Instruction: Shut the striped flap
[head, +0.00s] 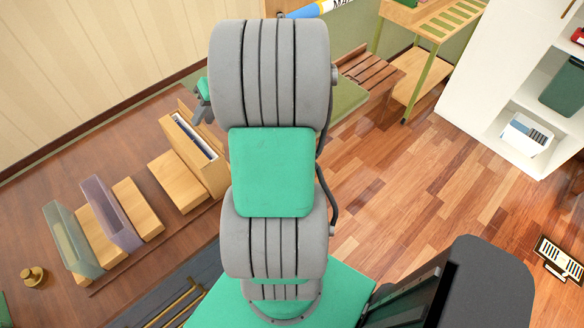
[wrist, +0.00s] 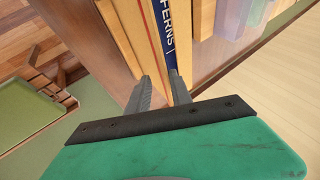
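A pale wooden panel with green stripes (head: 453,20) slopes at the top of a green-legged wooden cart (head: 412,85) at the upper right of the head view. It looks like the striped flap, and the frame edge cuts it off. My gripper (head: 200,112) is far to its left, partly hidden behind my arm, by a wooden box holding a blue book. The flap is not recognisable in the wrist view.
The wooden box (head: 208,162), wooden blocks (head: 138,208), a mauve holder (head: 108,212) and a small brass object (head: 34,276) stand on the brown top at left. A slatted wooden piece (head: 370,72) and white shelf (head: 490,105) stand right. The wooden floor (head: 425,170) between is clear.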

